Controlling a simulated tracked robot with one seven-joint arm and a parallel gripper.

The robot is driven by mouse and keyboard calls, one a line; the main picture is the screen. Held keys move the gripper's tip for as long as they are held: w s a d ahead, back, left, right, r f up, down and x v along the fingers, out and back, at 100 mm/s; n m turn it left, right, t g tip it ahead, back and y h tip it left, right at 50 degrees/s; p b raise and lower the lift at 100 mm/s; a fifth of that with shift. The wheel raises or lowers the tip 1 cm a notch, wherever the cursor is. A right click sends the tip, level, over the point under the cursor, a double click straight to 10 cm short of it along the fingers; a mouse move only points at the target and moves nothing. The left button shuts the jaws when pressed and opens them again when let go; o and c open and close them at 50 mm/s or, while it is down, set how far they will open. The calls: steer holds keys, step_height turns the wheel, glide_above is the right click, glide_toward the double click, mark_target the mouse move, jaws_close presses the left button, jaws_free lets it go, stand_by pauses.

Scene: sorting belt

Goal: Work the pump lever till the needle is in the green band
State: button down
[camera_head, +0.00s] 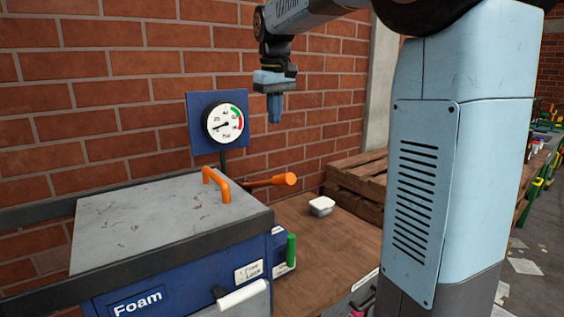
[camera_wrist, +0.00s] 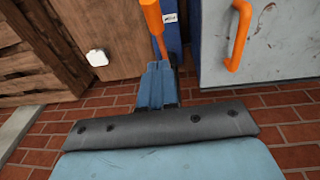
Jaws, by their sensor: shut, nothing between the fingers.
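The pump lever (camera_head: 272,182) is an orange rod with a thicker round end, sticking out to the right beside the grey-lidded machine. It also shows at the top of the wrist view (camera_wrist: 152,20). The round gauge (camera_head: 224,122) sits on a blue plate behind the machine. Its needle points to the lower left, away from the green band at the upper right. My gripper (camera_head: 274,115) is shut and empty, pointing down above the lever and apart from it. In the wrist view its blue fingers (camera_wrist: 157,85) appear just below the lever's near end.
The grey lid (camera_head: 130,222) carries an orange handle (camera_head: 216,185), left of the lever. A small white box (camera_head: 321,206) lies on the wooden top, near a wooden crate (camera_head: 360,182). A brick wall stands behind.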

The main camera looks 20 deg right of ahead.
steer(key=shift+f, duration=0.1)
steer(key=f, duration=0.6)
steer(key=w+f, duration=0.1)
steer(key=f, duration=0.3)
steer(key=shift+d, duration=0.2)
steer(key=shift+s+d+f, duration=0.2)
steer(key=shift+f, duration=0.35)
steer(key=shift+s+d+f, duration=0.2)
steer(key=shift+f, duration=0.35)
steer(key=shift+s+d+f, duration=0.2)
steer(key=shift+f, duration=0.35)
steer(key=shift+d, duration=0.1)
